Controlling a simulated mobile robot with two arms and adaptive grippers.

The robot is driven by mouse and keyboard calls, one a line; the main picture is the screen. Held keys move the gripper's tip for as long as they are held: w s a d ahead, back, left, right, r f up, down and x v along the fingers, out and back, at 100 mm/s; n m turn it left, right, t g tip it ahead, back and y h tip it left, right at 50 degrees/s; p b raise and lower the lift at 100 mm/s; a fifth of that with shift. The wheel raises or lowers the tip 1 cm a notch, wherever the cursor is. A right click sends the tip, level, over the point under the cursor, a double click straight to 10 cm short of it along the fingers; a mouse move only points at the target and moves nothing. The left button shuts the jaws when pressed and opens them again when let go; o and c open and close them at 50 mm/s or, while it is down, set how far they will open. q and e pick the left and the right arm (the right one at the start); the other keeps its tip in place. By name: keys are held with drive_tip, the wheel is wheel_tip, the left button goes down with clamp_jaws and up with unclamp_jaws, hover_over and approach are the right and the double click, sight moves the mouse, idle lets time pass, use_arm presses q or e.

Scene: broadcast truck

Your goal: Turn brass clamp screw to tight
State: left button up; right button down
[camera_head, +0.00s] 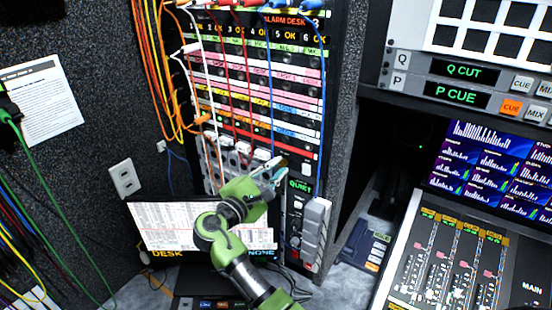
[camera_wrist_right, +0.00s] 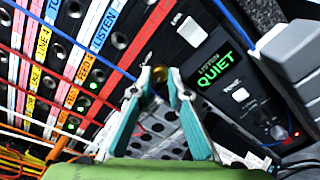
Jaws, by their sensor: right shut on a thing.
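The brass clamp screw (camera_wrist_right: 159,74) shows as a small gold-brown patch between the fingertips in the right wrist view. It is mostly covered by the fingers, so its turn angle cannot be read. My right gripper (camera_wrist_right: 160,80) is shut on it, with one teal finger on each side. In the head view my right gripper (camera_head: 268,170) reaches up to the lower part of the patch rack, left of the QUIET panel. The screw is hidden there behind the gripper. My left gripper is not in view.
Patch cables hang across the patch rack (camera_head: 262,100), and a blue cable passes close by the gripper. The QUIET panel (camera_wrist_right: 222,75) is just right of the fingers. A DESK screen (camera_head: 165,222) stands below left. A mixing desk (camera_head: 400,265) is at right.

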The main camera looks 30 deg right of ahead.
drive_tip(key=shift+r+n+p, duration=0.35)
drive_tip(key=shift+n+p, duration=0.4)
drive_tip(key=shift+n, duration=0.25)
drive_tip(key=n+p, duration=0.1)
drive_tip(key=n, duration=0.1)
drive_tip(key=shift+f+n, duration=0.15)
drive_tip(key=shift+n, duration=0.15)
drive_tip(key=n, duration=0.4)
drive_tip(key=shift+f+n, duration=0.1)
drive_tip(key=shift+n, duration=0.2)
drive_tip(key=n, duration=0.4)
drive_tip(key=shift+n, duration=0.3)
drive_tip(key=c, duration=1.9)
unclamp_jaws()
drive_tip(key=shift+d+f, duration=0.1)
